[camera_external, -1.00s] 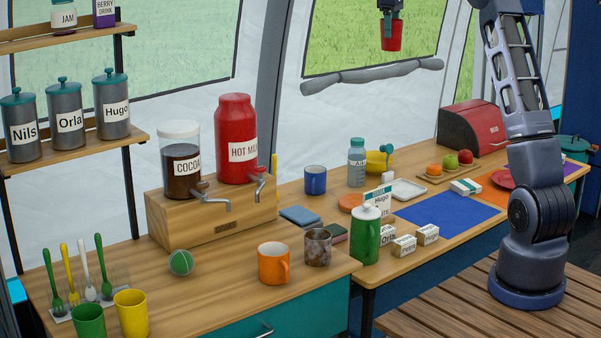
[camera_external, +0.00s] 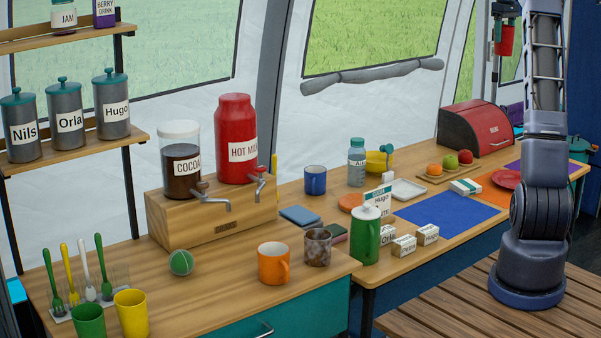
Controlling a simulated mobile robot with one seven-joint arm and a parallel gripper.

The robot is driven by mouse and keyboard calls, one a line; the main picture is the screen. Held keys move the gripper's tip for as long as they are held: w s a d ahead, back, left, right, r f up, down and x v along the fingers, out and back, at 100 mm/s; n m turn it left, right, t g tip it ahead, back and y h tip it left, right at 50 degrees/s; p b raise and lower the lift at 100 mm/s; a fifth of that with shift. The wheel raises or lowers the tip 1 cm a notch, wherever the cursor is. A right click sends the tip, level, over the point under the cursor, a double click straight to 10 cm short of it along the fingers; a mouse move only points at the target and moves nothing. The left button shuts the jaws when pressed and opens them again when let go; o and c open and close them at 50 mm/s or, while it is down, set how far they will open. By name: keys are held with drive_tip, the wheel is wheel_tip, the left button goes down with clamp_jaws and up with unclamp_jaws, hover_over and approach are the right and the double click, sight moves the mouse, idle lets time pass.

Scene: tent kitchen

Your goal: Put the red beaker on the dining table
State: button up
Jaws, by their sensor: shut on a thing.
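The red beaker (camera_external: 505,41) is held high in the air at the upper right of the external view, upright. My gripper (camera_external: 505,18) is shut on it from above; the fingers are small and partly cut off by the frame's top. The dining table (camera_external: 328,204) is probably the wooden table on the right, with a blue mat (camera_external: 448,212), an orange mat (camera_external: 489,190) and a purple mat on it. The beaker is well above and behind its far right part, apart from any surface.
A dispenser stand (camera_external: 210,215) and mugs fill the left counter. The blue mat is mostly clear.

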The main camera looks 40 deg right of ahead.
sight(513, 35)
drive_tip(key=shift+s+d+f, duration=0.2)
drive_tip(key=shift+s+d, duration=0.75)
drive_tip(key=shift+s, duration=0.25)
wheel_tip(513, 35, down, 53)
drive_tip(key=shift+w+a+f, duration=0.1)
drive_tip(key=shift+w+f, duration=0.05)
drive_tip(key=shift+f, duration=0.15)
drive_tip(key=o, duration=0.8)
drive_tip(key=shift+c, duration=0.2)
drive_tip(key=shift+o, duration=1.1)
